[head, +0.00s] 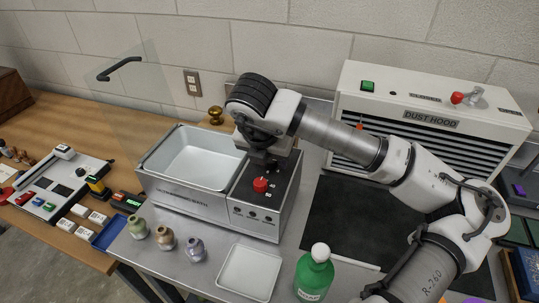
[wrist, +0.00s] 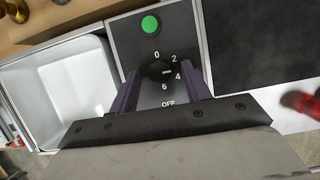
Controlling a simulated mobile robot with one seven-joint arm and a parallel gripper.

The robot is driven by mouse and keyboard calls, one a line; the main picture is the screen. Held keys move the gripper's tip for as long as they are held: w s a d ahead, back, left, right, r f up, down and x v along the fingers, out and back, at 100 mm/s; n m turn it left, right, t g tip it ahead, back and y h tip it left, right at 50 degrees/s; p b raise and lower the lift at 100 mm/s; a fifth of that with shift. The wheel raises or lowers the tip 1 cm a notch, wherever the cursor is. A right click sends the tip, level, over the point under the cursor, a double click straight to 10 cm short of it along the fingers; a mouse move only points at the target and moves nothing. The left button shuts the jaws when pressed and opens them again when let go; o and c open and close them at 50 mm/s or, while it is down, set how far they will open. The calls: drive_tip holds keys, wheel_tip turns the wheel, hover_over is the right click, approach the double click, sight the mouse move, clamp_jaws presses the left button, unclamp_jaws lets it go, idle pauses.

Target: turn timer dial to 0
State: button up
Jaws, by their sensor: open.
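The timer dial (wrist: 157,71) is a round black knob on the dark control panel, with 0, 2, 4, 6 and OFF printed around it. Its short white mark appears to face right, roughly toward the 4; the 0 is at its upper left. My gripper (wrist: 162,82) is open, with one dark finger on each side of the dial. I cannot tell whether the fingers touch it. In the head view my gripper (head: 263,160) hangs low over the panel of the bath unit (head: 188,200) and hides the dial.
A green button (wrist: 150,25) is beyond the dial. A red knob (head: 260,184) sits on the panel close in front of my gripper. The open basin (head: 200,160) is left, the black mat (head: 335,225) right. Small jars (head: 166,238), a white tray (head: 248,272) and a green bottle (head: 314,275) stand in front.

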drive_tip(key=c, duration=1)
drive_tip(key=shift+f+b, duration=0.15)
drive_tip(key=shift+b, duration=0.5)
